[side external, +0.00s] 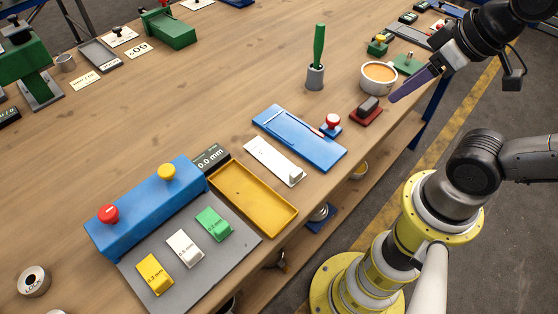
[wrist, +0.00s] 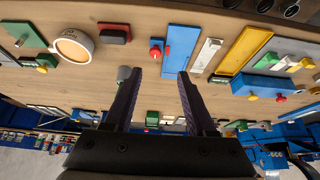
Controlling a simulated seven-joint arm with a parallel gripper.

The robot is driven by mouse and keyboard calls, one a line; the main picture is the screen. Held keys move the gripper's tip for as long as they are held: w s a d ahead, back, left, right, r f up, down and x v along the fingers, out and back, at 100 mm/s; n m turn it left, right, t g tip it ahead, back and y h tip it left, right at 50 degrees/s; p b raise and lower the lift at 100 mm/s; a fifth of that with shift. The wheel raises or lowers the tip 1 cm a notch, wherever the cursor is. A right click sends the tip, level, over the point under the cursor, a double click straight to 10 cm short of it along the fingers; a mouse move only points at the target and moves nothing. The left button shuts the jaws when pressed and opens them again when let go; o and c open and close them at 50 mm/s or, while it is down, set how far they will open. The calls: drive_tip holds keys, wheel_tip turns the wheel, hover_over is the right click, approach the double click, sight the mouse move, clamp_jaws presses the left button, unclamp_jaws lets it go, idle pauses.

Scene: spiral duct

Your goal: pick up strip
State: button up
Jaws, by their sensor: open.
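A flat white strip (side external: 275,162) with a raised block at its near end lies on the wooden bench, between a blue plate (side external: 300,136) and a yellow tray (side external: 253,195). It also shows in the wrist view (wrist: 206,56), right of the blue plate (wrist: 181,50). A thin pale line runs along the blue plate; I cannot tell whether it is a separate piece. My gripper (side external: 393,100), with long purple fingers, is above the bench's right edge, well to the right of the white strip. In the wrist view the gripper (wrist: 155,74) is open and empty, its fingers apart.
A red-knobbed piece (side external: 331,124) is at the blue plate's corner. A dark red block (side external: 367,110), an orange-filled cup (side external: 379,77) and a grey holder with a green-handled tool (side external: 315,75) stand nearby. A blue button box (side external: 148,207) is left of the tray. The bench middle is clear.

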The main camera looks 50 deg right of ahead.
drive_tip(key=n+g, duration=0.6)
drive_tip(key=n, duration=1.1)
hover_over(297, 172)
wheel_tip(297, 172, down, 6)
wheel_tip(297, 172, down, 14)
drive_tip(key=shift+r, duration=0.25)
clamp_jaws()
